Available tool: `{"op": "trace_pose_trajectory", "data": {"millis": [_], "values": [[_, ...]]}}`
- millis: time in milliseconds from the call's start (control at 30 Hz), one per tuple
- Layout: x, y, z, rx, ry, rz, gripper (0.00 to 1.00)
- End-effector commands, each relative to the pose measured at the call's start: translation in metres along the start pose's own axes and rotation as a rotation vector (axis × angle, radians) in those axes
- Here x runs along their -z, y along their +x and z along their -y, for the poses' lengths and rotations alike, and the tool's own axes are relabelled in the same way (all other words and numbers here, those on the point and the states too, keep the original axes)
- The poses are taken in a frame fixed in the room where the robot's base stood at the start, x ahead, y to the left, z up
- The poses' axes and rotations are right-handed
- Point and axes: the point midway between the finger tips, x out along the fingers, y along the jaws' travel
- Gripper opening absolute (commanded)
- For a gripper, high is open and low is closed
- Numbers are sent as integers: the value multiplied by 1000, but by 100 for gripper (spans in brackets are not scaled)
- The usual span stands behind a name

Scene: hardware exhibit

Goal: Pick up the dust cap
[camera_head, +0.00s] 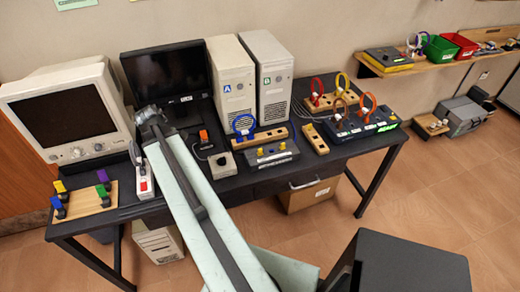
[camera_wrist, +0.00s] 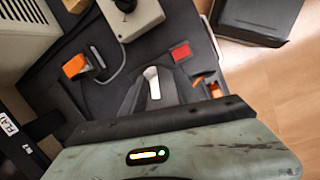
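I cannot make out with certainty which thing is the dust cap. A small orange-red piece (camera_head: 204,135) sits on a dark connector on the black table, right of my arm. A similar orange piece (camera_wrist: 75,66) with a grey cable shows at the upper left of the wrist view. My gripper (camera_head: 149,114) is at the far end of my arm, between the CRT monitor and the flat screen, left of the orange-red piece. Its fingers are too small and dark there to tell open from shut. I see nothing clearly held.
The CRT monitor (camera_head: 72,112) and flat screen (camera_head: 168,75) stand close to my gripper. Two beige towers (camera_head: 232,83) stand behind the knob box (camera_head: 222,165). A power strip (camera_head: 144,180) and wooden board (camera_head: 85,200) are left of my arm. Boards with cable loops stand right.

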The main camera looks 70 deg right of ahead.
Motion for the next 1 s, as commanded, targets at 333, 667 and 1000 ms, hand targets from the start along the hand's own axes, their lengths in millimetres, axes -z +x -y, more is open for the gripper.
{"op": "trace_pose_trajectory", "data": {"millis": [333, 667, 1000], "values": [[-245, 24, -71, 62, -264, 175, 36], [-263, 44, -70, 72, -291, 186, 36], [-268, 68, -70, 72, -290, 185, 36]]}}
